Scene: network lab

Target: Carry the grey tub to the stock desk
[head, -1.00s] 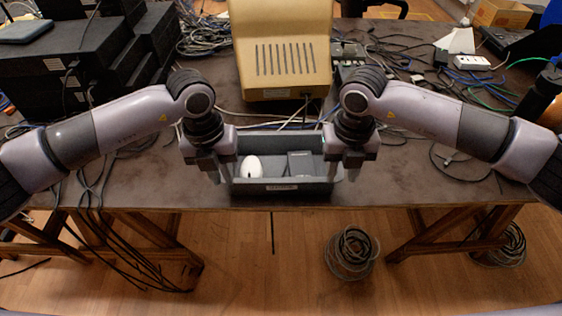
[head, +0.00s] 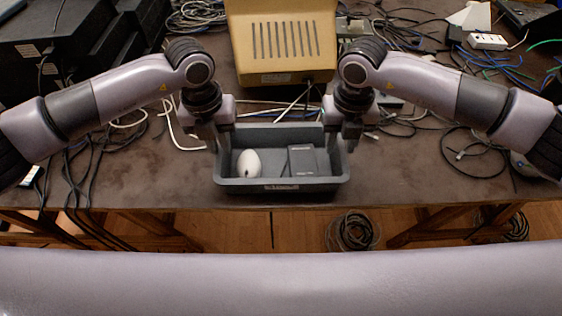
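The grey tub (head: 282,186) stands on the near part of the brown table, close to its front edge. It holds a white rounded object (head: 248,163) on the left and a dark grey box (head: 302,161) on the right. My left gripper (head: 221,148) points down at the tub's left end wall. My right gripper (head: 343,147) points down at its right end wall. The fingers overlap the end walls in the picture. Whether they are closed on the walls cannot be told.
A beige vented case (head: 283,45) stands behind the tub. Black boxes (head: 45,50) are stacked at the back left. Loose cables lie on both sides, and a white power strip (head: 487,41) is at the back right. Bare tabletop (head: 420,180) lies right of the tub.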

